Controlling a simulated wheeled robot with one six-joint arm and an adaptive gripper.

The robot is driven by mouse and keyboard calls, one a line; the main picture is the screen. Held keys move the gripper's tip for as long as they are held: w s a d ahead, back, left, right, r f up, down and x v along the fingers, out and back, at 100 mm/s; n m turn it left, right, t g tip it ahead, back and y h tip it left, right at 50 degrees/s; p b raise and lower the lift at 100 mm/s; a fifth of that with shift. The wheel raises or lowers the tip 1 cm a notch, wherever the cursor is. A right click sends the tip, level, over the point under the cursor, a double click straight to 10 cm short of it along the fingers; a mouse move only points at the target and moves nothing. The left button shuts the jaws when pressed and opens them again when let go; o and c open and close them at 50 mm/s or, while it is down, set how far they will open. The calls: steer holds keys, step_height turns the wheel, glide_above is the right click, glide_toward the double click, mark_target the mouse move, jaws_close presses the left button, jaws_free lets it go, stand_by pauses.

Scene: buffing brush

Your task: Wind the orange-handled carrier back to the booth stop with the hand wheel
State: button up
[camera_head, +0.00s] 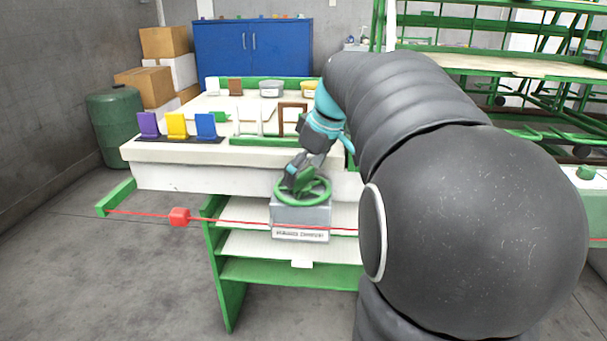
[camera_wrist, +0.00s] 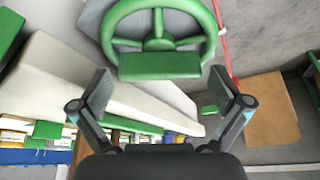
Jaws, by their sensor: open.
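The green hand wheel (camera_head: 326,195) sits on top of a grey labelled box (camera_head: 300,218) at the front of the bench. In the wrist view the wheel's rim and spokes (camera_wrist: 158,22) fill the top, with a green block (camera_wrist: 160,66) at its near side. My gripper (camera_head: 293,178) is over the wheel's far left side in the head view. In the wrist view my gripper (camera_wrist: 163,88) has its fingers spread wide, with nothing between them. Whether a finger touches the wheel cannot be told. I cannot make out an orange-handled carrier; my arm hides part of the bench.
A red line (camera_head: 250,223) with a red block (camera_head: 179,217) runs across the front from a green bracket (camera_head: 116,197). Purple, yellow and blue holders (camera_head: 177,126) stand on the white bench (camera_head: 165,152). Green shelving (camera_head: 470,35) stands at the right.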

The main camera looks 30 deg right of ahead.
steer(key=v, duration=1.1)
steer(key=shift+s, duration=0.2)
